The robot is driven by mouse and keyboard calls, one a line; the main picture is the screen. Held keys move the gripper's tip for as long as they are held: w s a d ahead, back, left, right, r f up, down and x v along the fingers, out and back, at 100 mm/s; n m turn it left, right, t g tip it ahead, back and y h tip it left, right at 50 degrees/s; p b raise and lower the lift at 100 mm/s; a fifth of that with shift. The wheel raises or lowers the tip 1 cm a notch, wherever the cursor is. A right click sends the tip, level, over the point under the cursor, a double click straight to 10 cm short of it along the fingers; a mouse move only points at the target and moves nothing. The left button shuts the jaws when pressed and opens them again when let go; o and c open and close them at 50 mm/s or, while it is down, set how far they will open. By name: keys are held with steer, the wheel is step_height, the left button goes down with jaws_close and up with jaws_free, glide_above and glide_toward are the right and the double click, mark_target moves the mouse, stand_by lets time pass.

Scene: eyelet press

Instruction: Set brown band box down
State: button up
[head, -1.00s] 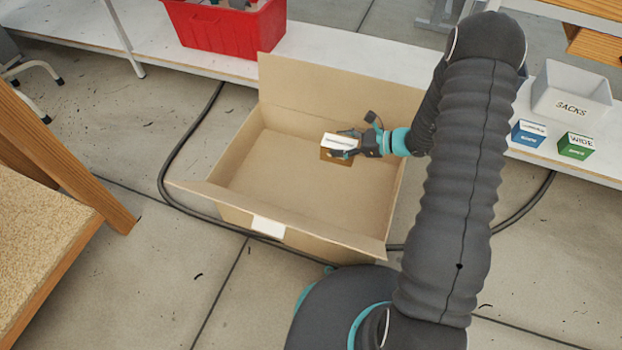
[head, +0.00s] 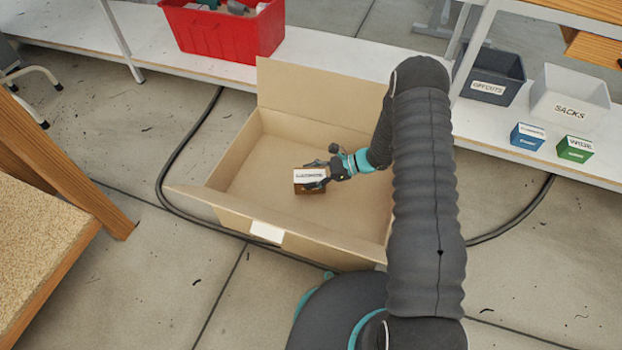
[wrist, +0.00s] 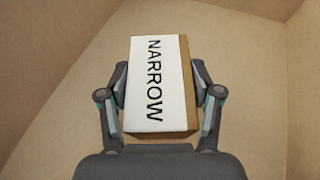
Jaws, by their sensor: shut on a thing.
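The brown band box (head: 308,187) is a small brown box with a white label on top. In the wrist view the box (wrist: 158,84) reads "NARROW" on its label. My gripper (head: 316,178) is shut on its two sides, and in the wrist view my gripper's fingers (wrist: 160,100) press it from left and right.
The carton's flaps stand open. A red bin (head: 225,30) is on the white shelf behind. At right are a dark offcuts bin (head: 490,85), a white sacks bin (head: 568,108), a blue box (head: 528,136) and a green box (head: 575,149). A black cable (head: 165,170) runs around the carton.

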steer(key=shift+f, duration=0.7)
steer(key=shift+f, duration=0.15)
steer(key=o, duration=1.4)
